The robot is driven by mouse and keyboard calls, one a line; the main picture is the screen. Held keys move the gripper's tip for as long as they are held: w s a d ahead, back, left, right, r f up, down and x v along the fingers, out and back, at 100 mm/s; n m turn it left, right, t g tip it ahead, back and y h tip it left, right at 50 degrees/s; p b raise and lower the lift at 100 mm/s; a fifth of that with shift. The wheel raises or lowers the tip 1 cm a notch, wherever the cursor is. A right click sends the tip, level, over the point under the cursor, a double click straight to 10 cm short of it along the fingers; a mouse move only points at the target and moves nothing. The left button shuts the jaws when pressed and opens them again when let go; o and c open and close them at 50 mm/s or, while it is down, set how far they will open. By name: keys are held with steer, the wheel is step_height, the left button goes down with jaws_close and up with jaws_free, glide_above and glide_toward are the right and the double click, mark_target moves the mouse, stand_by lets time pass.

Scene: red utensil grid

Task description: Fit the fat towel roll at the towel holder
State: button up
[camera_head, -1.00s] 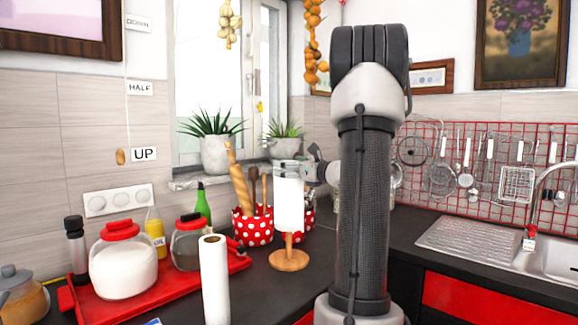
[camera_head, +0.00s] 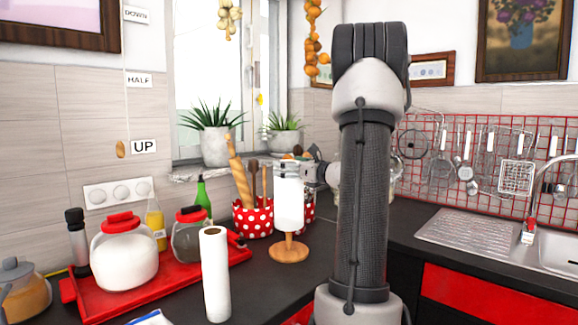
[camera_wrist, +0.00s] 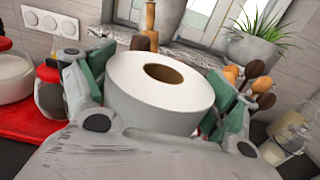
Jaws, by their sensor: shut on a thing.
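The fat towel roll (camera_head: 289,208) is white and upright in the head view, with a brown hollow core in the wrist view (camera_wrist: 160,105). My gripper (camera_head: 288,170) is shut on the roll near its top, with green pads on both sides in the wrist view. The towel holder (camera_head: 289,252) is a round wooden base with a short stretch of post showing under the roll. The roll is lined up above the base with a small gap. The rest of the post is hidden; I cannot tell how far it reaches into the core.
A thinner white roll (camera_head: 215,275) stands on the dark counter at the front. A red tray (camera_head: 100,303) with jars is at left. Red polka-dot pots (camera_head: 253,222) with utensils stand close behind the holder. The sink (camera_head: 545,250) is at right.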

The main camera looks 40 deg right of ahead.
steer(key=shift+f, duration=2.8)
steer(key=o, duration=1.2)
steer(key=shift+o, duration=0.2)
steer(key=s+d, duration=0.2)
steer(key=s, duration=1)
step_height(320, 180, up, 5)
steer(key=shift+a, duration=0.15)
steer(key=shift+w, duration=0.1)
